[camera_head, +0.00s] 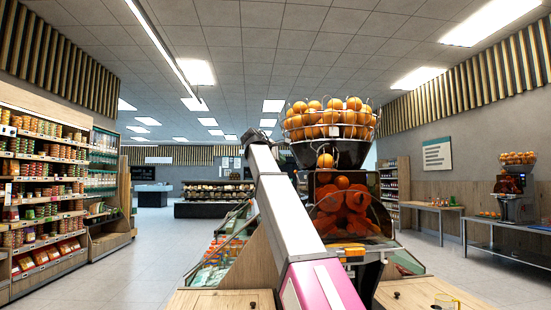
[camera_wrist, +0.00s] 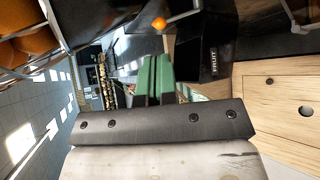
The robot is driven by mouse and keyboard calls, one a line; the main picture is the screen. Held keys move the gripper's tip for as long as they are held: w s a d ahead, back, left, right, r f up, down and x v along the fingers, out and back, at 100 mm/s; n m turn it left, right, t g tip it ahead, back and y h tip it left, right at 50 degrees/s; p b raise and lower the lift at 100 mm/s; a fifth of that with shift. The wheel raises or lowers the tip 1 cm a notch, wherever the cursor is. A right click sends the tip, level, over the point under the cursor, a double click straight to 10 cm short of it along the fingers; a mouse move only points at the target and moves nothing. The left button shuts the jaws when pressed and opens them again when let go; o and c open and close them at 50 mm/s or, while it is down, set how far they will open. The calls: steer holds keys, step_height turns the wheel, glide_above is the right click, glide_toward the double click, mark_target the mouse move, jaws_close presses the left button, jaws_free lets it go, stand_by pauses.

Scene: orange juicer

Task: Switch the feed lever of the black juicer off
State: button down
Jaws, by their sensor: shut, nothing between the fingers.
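The black juicer (camera_head: 345,155) stands at the centre of the head view, with a wire basket of oranges (camera_head: 330,118) on top and oranges behind its clear front. My arm crosses in front of its left side, and my gripper (camera_head: 256,136) is up at the basket's left, seen small. In the wrist view my gripper (camera_wrist: 157,72) shows two green fingers side by side, shut and empty. A small round orange thing (camera_wrist: 159,23) lies beyond the fingertips, apart from them. A black part marked "FRUIT" (camera_wrist: 207,62) is to the right. I cannot make out the feed lever for certain.
A wooden counter (camera_wrist: 270,85) fills the right of the wrist view, and wooden tops (camera_head: 425,293) flank my arm in the head view. Stocked shelves (camera_head: 45,180) line the left. A second juicer (camera_head: 512,190) stands far right. The floor (camera_head: 140,265) at left is open.

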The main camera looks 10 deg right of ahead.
mark_target(295, 171)
steer(key=x, duration=0.7)
steer(key=shift+w+d+f, duration=0.2)
steer(key=shift+w+d, duration=0.05)
steer(key=shift+w+d+f, duration=0.2)
steer(key=shift+w, duration=0.35)
steer(key=shift+s, duration=0.15)
